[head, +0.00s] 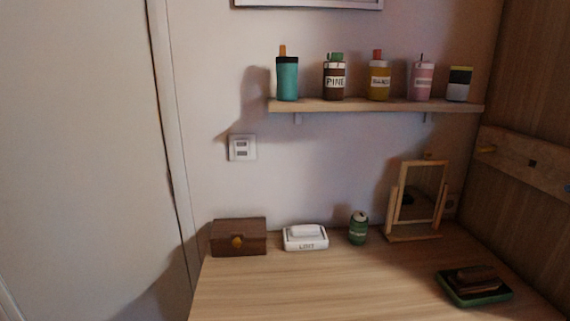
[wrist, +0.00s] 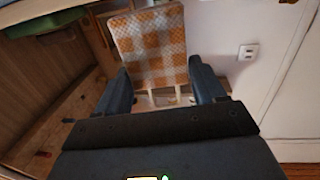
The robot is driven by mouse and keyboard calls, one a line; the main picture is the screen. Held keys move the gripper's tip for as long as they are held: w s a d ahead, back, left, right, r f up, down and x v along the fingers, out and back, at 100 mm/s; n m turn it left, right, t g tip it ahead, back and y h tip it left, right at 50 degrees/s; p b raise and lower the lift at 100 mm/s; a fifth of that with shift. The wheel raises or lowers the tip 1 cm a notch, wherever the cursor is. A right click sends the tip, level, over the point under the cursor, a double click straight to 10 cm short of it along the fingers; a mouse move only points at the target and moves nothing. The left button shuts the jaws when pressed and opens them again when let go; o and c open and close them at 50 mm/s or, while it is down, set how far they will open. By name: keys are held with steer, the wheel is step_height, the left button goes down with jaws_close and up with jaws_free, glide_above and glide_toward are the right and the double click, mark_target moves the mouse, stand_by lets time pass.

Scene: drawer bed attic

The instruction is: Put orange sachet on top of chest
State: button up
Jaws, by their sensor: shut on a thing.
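The chest (head: 240,243) is a small brown box with an orange clasp, lid closed, at the back left of the wooden desk in the head view. Its top looks bare. The orange sachet (wrist: 150,45) is a flat orange-and-white checked piece in the wrist view. My gripper (wrist: 160,72) is shut on it, with one dark finger at each side, and the sachet stands out beyond the fingertips. Neither my gripper nor the sachet shows in the head view, so their distance from the chest cannot be told.
On the desk (head: 310,285), a white lidded dish (head: 305,242), a green can (head: 358,230) and a framed mirror (head: 418,197) stand right of the chest. A green tray (head: 465,295) lies at front right. A shelf (head: 375,105) with several bottles hangs above. The desk's front middle is clear.

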step_height(320, 180, down, 12)
steer(key=s+a+y+b, duration=0.1)
steer(key=b, duration=0.9)
steer(key=shift+s+a+n, duration=0.15)
steer(key=shift+a+n, duration=0.1)
steer(key=shift+n, duration=0.15)
steer(key=shift+f, duration=0.1)
